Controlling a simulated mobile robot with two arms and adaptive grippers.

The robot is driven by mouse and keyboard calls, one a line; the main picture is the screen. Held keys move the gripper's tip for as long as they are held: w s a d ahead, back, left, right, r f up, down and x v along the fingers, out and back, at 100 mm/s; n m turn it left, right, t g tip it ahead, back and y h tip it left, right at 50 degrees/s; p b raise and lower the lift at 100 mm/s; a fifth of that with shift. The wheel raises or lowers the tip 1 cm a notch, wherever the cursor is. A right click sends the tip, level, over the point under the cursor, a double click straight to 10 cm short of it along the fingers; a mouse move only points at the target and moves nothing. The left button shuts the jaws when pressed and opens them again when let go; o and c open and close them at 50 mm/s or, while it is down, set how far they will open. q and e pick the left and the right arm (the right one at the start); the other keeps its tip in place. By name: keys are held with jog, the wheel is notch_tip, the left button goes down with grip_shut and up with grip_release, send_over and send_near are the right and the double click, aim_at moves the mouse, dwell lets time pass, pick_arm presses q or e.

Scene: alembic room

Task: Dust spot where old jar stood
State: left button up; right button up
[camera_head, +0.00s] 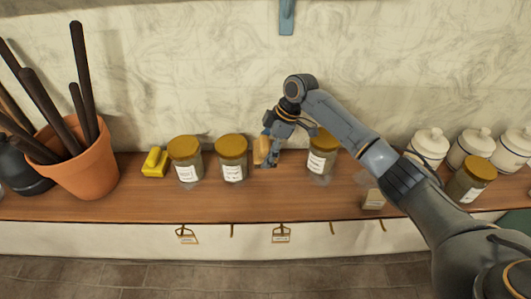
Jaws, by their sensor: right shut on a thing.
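My right gripper (270,152) points down over the wooden shelf (120,208), in the gap between two gold-lidded jars. It is shut on a small tan thing (261,150), held at or just above the shelf; I cannot tell whether it touches. A labelled jar (232,171) stands just left of it, and another labelled jar (318,165) stands to its right, partly behind my arm. A third such jar (186,174) stands further left. Any dust under the gripper is too small to make out. My left gripper is out of view.
A yellow block-like thing (154,165) lies left of the jars. A terracotta pot (84,170) with dark sticks stands at the left. White lidded canisters (430,145) and another jar (468,180) stand at the right. Small tags (281,237) hang below the shelf edge.

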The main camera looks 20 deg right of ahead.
jog(key=shift+r, duration=0.15)
jog(key=shift+r, duration=1.35)
